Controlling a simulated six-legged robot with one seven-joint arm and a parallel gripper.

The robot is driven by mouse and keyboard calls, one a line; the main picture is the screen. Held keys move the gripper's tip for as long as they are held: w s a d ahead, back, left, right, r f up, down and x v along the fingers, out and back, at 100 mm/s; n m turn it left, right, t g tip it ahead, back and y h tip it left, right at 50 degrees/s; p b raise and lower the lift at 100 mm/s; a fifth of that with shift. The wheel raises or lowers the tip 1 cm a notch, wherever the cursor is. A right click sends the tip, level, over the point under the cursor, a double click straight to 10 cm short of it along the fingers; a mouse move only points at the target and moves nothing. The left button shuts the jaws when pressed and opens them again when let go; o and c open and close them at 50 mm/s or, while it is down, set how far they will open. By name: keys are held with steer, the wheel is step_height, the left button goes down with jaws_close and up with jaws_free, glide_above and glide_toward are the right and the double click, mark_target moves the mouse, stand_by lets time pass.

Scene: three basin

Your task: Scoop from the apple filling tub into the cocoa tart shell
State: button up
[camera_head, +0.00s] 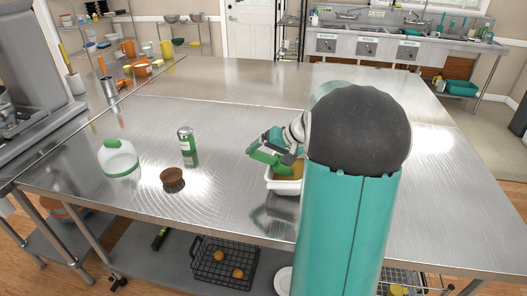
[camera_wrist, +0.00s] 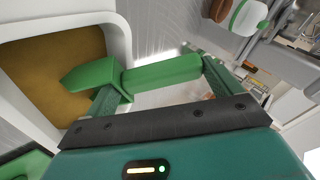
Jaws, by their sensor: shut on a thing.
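The apple filling tub (camera_head: 271,187) is a white container with golden-brown filling (camera_head: 290,173), partly hidden behind my arm. In the wrist view the tub (camera_wrist: 121,35) is at the left, with filling (camera_wrist: 50,68) inside. My gripper (camera_wrist: 163,75) is shut on the handle of a green scoop (camera_wrist: 165,72). The scoop's pointed end overlaps the filling in the wrist view; whether it touches is unclear. In the head view the scoop (camera_head: 268,156) is above the tub. The cocoa tart shell (camera_head: 172,179), round and dark brown, sits on the table left of the tub.
A green-and-white can (camera_head: 186,141) stands behind the tart shell. A white jug with a green top (camera_head: 119,158) stands further left. Orange containers (camera_head: 129,48) and other kitchenware sit at the far left. The metal table (camera_head: 235,95) is clear behind the tub.

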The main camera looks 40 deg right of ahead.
mark_target(275, 158)
steer(key=shift+s+d+f, duration=0.25)
steer(key=shift+s+d, duration=0.05)
steer(key=shift+d, duration=0.25)
steer(key=shift+s+d+f, duration=0.25)
steer(key=shift+d, duration=0.3)
steer(key=shift+s+d+r, duration=0.1)
steer(key=shift+s+d, duration=0.2)
steer(key=shift+d, duration=0.45)
steer(key=shift+s+d+r, duration=0.1)
steer(key=shift+s+d, duration=0.2)
steer(key=shift+d, duration=0.4)
steer(key=shift+w+a+n+g+h, duration=0.3)
steer(key=shift+a+g+h, duration=0.45)
steer(key=shift+h, duration=0.25)
steer(key=shift+w+a+g+h, duration=0.2)
steer(key=shift+a+g+h, duration=0.15)
steer(key=shift+h, duration=0.45)
steer(key=shift+w+a+r+n+g+h, duration=0.3)
steer(key=shift+a+r+h, duration=0.2)
steer(key=shift+r+h, duration=0.25)
steer(key=shift+w+a+r+n+g+h, duration=0.2)
steer(key=shift+a+r+g+h, duration=0.25)
steer(key=shift+r+h, duration=0.25)
steer(key=shift+a+f, duration=0.1)
steer(key=shift+f, duration=0.05)
